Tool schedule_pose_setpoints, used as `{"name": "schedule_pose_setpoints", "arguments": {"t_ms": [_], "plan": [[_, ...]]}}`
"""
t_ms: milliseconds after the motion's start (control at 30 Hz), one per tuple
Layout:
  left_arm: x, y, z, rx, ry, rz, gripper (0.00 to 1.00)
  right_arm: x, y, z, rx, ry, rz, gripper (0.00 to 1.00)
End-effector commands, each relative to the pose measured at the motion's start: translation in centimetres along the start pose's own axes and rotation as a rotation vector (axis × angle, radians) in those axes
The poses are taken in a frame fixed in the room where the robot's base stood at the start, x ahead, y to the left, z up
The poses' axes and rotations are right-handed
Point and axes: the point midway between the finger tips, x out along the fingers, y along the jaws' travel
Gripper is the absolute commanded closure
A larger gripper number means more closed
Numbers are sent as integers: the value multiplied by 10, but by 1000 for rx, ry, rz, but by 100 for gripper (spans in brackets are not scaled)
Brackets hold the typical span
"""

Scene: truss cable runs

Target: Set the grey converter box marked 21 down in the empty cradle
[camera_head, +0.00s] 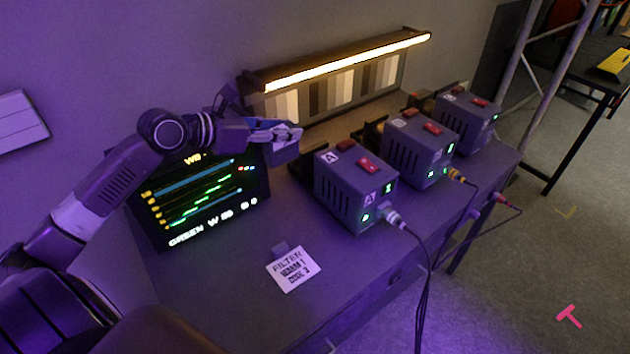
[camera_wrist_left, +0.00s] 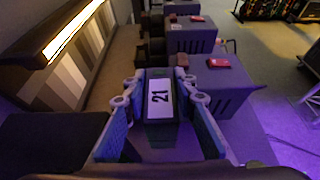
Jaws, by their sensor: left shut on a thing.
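My left gripper (camera_wrist_left: 163,105) is shut on the grey converter box, whose white label reads 21 (camera_wrist_left: 160,98) in the left wrist view. In the head view my left gripper (camera_head: 283,135) holds the box (camera_head: 284,152) above the back of the table, between the monitor and the nearest purple-grey unit. Dark holders stand behind the units; one shows behind the middle unit (camera_head: 371,133). I cannot tell for certain which one is the empty cradle. My right gripper is not in view.
Three purple-grey units with red switches, the nearest marked A (camera_head: 352,190), stand in a row with cables at their fronts. A lit lamp bar (camera_head: 350,62) over a grey-scale chart stands behind. A monitor (camera_head: 205,200) is at left; a white card (camera_head: 293,268) lies in front.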

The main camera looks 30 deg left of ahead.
Motion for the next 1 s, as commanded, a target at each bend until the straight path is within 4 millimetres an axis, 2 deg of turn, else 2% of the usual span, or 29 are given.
{"name": "schedule_pose_setpoints", "arguments": {"t_ms": [33,100,400,500,667,867,1000], "plan": [[6,-1,-15,-6,4,-1,100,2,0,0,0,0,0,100],[13,0,-33,-7,3,-1,100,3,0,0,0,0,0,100],[43,0,-104,-2,2,0,100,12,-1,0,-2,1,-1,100],[49,0,-117,-2,0,1,100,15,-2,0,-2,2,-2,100],[54,0,-128,0,-1,0,100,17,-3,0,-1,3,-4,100],[65,0,-157,-2,0,0,100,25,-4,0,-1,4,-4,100],[69,0,-164,1,-2,1,100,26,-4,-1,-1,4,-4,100]]}}
